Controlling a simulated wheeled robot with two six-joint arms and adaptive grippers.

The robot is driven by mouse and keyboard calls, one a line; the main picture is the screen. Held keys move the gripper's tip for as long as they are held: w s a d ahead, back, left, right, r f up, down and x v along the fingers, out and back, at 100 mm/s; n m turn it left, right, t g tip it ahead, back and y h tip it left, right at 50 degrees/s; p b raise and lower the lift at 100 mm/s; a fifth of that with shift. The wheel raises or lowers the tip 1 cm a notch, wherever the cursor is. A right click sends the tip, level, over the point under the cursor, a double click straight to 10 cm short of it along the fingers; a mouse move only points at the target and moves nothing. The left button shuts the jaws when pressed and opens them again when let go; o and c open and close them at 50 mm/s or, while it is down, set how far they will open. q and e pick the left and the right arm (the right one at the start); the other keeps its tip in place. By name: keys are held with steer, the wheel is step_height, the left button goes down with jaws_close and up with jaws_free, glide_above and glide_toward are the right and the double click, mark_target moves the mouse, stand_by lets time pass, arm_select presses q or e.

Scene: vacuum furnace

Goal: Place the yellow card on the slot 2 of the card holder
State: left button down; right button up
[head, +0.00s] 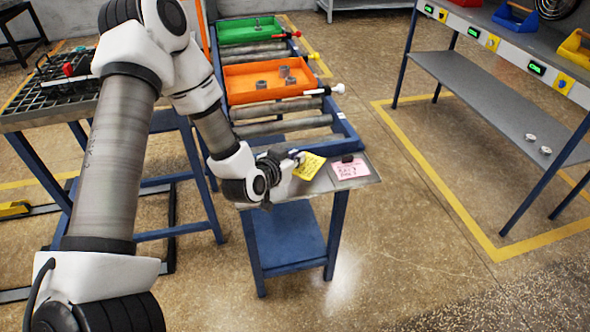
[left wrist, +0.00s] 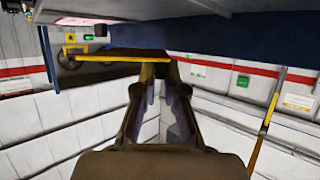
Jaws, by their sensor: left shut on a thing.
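The yellow card (head: 309,166) has dark handwriting on it. My left gripper (head: 290,161) is shut on the card's left edge and holds it tilted at the grey metal ledge (head: 372,181), which seems to be the card holder. In the left wrist view, the fingers of my left gripper (left wrist: 153,75) close on the card (left wrist: 105,58), seen nearly edge-on. A pink card (head: 350,170) with writing lies on the ledge to the right, below a small black clip (head: 347,158). I cannot tell whether the yellow card touches the ledge. Slot numbers are not readable. My right gripper is not in view.
Behind the ledge, a roller conveyor (head: 283,131) carries an orange tray (head: 240,84) with metal parts and a green tray (head: 235,33). A grated table (head: 30,121) stands at left, a grey-shelved bench (head: 490,96) at right. Open floor lies between the ledge and the bench.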

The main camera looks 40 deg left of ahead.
mark_target(294, 177)
arm_select(q)
steer(key=f, duration=0.3)
steer(key=shift+s, duration=0.2)
steer(key=shift+w+a+f, duration=0.1)
steer(key=shift+w+f, duration=0.05)
steer(key=shift+f, duration=0.25)
steer(key=c, duration=1.5)
jaws_free()
steer(key=shift+c, duration=0.2)
steer(key=shift+o, duration=1.4)
